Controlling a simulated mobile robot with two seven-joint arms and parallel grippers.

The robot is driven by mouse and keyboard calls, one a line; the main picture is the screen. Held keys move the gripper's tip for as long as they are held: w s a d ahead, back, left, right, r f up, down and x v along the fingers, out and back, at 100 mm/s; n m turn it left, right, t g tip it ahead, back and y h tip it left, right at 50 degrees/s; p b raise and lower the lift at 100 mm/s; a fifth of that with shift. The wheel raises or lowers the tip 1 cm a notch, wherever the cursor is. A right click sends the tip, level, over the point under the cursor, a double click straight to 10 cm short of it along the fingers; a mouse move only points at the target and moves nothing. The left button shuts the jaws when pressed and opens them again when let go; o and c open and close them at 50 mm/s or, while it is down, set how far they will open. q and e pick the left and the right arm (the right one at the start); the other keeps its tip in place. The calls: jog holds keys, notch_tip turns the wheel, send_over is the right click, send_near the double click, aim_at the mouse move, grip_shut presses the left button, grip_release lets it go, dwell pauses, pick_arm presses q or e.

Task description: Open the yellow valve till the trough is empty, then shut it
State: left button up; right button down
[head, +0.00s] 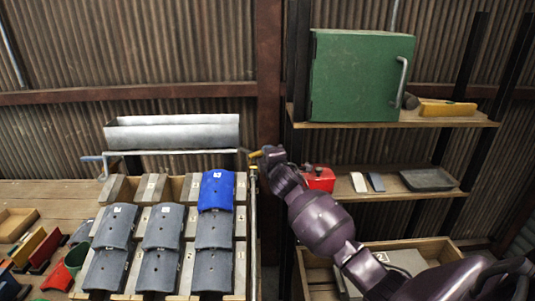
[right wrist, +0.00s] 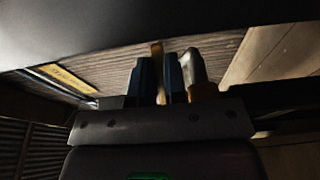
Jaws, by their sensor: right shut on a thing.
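The grey metal trough (head: 172,135) sits high at the left on a frame, above a sloped rack. Whether it holds liquid I cannot tell. The yellow valve (head: 254,155) is just right of the trough's end, at the top of a thin upright pipe (head: 253,215). My right gripper (head: 267,155) reaches it from the right. In the right wrist view my right gripper (right wrist: 157,68) has its two dark fingers closed around a yellow handle (right wrist: 157,72). A pale metal pipe piece with a yellow base (right wrist: 194,68) stands beside the fingers. My left gripper is out of view.
Grey curved tiles (head: 160,228) and one blue tile (head: 216,190) lie on the rack below the trough. A shelf at the right holds a green cabinet (head: 355,78), a red box (head: 318,178) and a dark tray (head: 428,179). Coloured bins (head: 40,250) stand at lower left.

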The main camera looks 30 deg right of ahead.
jog(key=shift+s+a+m+g+h+b, duration=0.1)
jog(key=shift+s+m+g+h+b, duration=0.15)
jog(key=shift+m+h, duration=0.3)
jog(key=shift+s+a+m+g+h+b, duration=0.1)
jog(key=shift+m+g+h, duration=0.25)
jog(key=shift+h, duration=0.3)
jog(key=shift+s+m+g+h+b, duration=0.2)
jog(key=shift+m+g+h, duration=0.15)
jog(key=shift+h, duration=0.25)
jog(key=c, duration=1.2)
grip_release()
jog(key=shift+o, duration=0.2)
jog(key=v, duration=1.1)
jog(key=shift+w, duration=0.1)
